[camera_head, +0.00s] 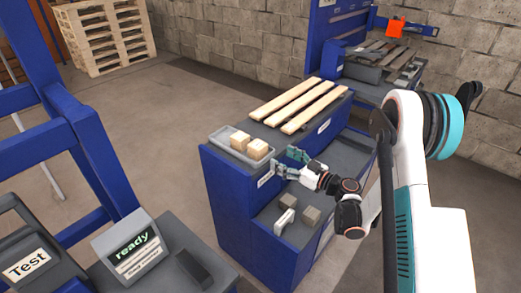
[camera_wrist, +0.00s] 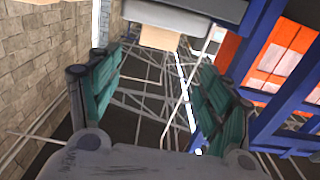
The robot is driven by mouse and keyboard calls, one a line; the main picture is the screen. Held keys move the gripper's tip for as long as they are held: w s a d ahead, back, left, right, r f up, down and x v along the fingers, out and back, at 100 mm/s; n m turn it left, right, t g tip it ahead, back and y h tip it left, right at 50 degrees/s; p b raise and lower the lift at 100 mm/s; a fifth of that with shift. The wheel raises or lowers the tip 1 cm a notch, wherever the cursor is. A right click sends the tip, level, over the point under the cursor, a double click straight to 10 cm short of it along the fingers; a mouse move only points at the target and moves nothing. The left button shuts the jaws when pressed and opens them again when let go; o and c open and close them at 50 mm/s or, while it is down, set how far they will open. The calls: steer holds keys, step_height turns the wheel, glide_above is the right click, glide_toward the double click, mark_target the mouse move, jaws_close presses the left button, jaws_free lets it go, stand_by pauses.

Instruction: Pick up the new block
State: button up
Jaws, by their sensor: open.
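Two pale wooden blocks, a left one (camera_head: 239,140) and a right one (camera_head: 258,149), sit side by side in a shallow grey tray (camera_head: 222,146) on the blue workstation. I cannot tell which is the new one. My gripper (camera_head: 281,163) is open, to the right of the tray and close to the right block, apart from both blocks. In the wrist view my gripper (camera_wrist: 158,70) has its teal fingers spread with nothing between them. A pale wooden piece (camera_wrist: 159,38) shows beyond them at the top, under a grey edge.
Three wooden slats (camera_head: 300,105) lie on the workstation top behind the tray. A lower grey shelf holds two grey-brown blocks (camera_head: 311,216) and a white piece (camera_head: 285,221). A console (camera_head: 130,248) reading "ready" stands at front left. Open floor lies left of the workstation.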

mark_target(263, 148)
steer(key=x, duration=0.6)
steer(key=shift+w+a+f, duration=0.1)
steer(key=shift+w+a, duration=0.15)
steer(key=shift+a, duration=0.05)
steer(key=shift+w+a, duration=0.3)
steer(key=shift+a, duration=0.1)
steer(key=b+x, duration=0.1)
steer(key=x, duration=0.1)
steer(key=b+x, duration=0.1)
steer(key=x, duration=0.2)
steer(key=shift+w+d+f+b, duration=0.2)
steer(key=shift+f+b, duration=0.05)
steer(key=shift+b, duration=0.05)
steer(key=shift+w+a+r, duration=0.1)
steer(key=shift+a, duration=0.05)
steer(key=c, duration=1.2)
